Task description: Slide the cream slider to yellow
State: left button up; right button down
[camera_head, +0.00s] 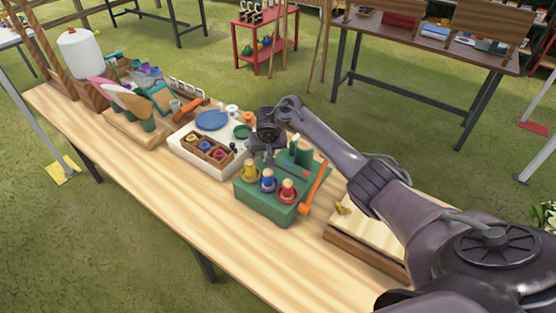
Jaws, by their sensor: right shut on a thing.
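A green box (262,207) stands on the wooden table, with a yellow peg (250,170), a blue peg (267,181) and a red peg (287,190) in a row along its front. Each peg has a pale collar. My right arm comes in from the right, and its gripper (268,157) points down at the back left of the green box, behind the yellow peg. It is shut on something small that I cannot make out. I cannot pick out the cream slider; the gripper may hide it. My left gripper is out of view.
An orange lever (313,194) sits on the box's right side and a green cylinder (301,150) at its back. A white board (181,147) with a compartment tray is to the left. A wooden box (364,250) lies to the right. The front table strip is clear.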

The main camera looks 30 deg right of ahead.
jog(key=shift+w+a, duration=0.15)
jog(key=shift+w, duration=0.05)
jog(key=shift+r, duration=0.1)
jog(key=c, duration=1.3)
grip_release()
jog(key=shift+w, duration=0.1)
jog(key=p+v, duration=0.1)
jog(key=v, duration=0.6)
jog(key=shift+s+r, duration=0.2)
jog(key=shift+r, duration=0.1)
